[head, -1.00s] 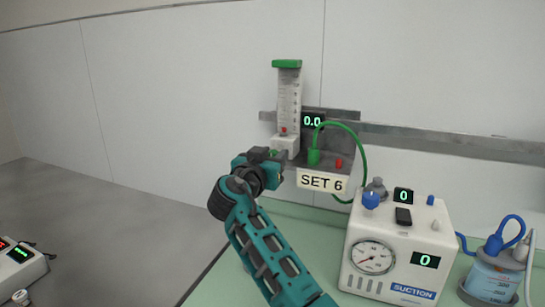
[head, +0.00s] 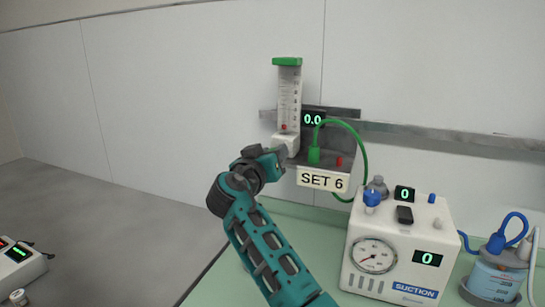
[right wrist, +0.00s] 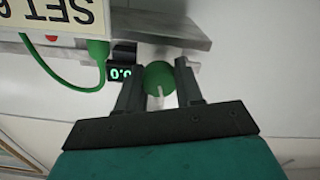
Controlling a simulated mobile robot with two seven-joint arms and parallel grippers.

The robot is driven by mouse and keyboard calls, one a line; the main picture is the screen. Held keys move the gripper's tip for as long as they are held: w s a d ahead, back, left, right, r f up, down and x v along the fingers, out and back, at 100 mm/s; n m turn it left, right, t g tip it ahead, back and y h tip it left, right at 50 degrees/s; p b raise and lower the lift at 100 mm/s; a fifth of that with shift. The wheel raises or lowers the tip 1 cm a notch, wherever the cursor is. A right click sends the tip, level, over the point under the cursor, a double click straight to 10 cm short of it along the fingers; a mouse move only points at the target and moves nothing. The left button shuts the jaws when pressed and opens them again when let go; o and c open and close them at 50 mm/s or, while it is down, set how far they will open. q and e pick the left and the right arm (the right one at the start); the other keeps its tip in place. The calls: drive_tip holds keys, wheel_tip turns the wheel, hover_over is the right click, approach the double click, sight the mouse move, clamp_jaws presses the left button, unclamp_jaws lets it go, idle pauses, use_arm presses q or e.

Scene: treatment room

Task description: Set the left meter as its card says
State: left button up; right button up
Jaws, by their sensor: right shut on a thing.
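The left meter (head: 289,100) is a clear upright flow tube with a green cap, fixed to the wall rail. Its small red float sits low in the tube. The display (head: 312,119) beside it reads 0.0. The card (head: 322,180) below says SET 6. My right gripper (head: 276,157) is at the meter's white base. In the right wrist view its fingers are shut on the round green knob (right wrist: 158,80), which has a white pointer mark. The knob is hidden behind the gripper in the head view. My left gripper is not in view.
A green hose (head: 364,150) loops from a green plug on the shelf right of the meter. A white suction unit (head: 400,235) with a gauge and displays at 0 stands on the green counter (head: 240,250).

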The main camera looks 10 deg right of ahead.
drive_tip(key=shift+n, duration=1.5)
drive_tip(key=o, duration=1)
drive_tip(key=shift+f, duration=0.15)
drive_tip(key=shift+a+f, duration=0.1)
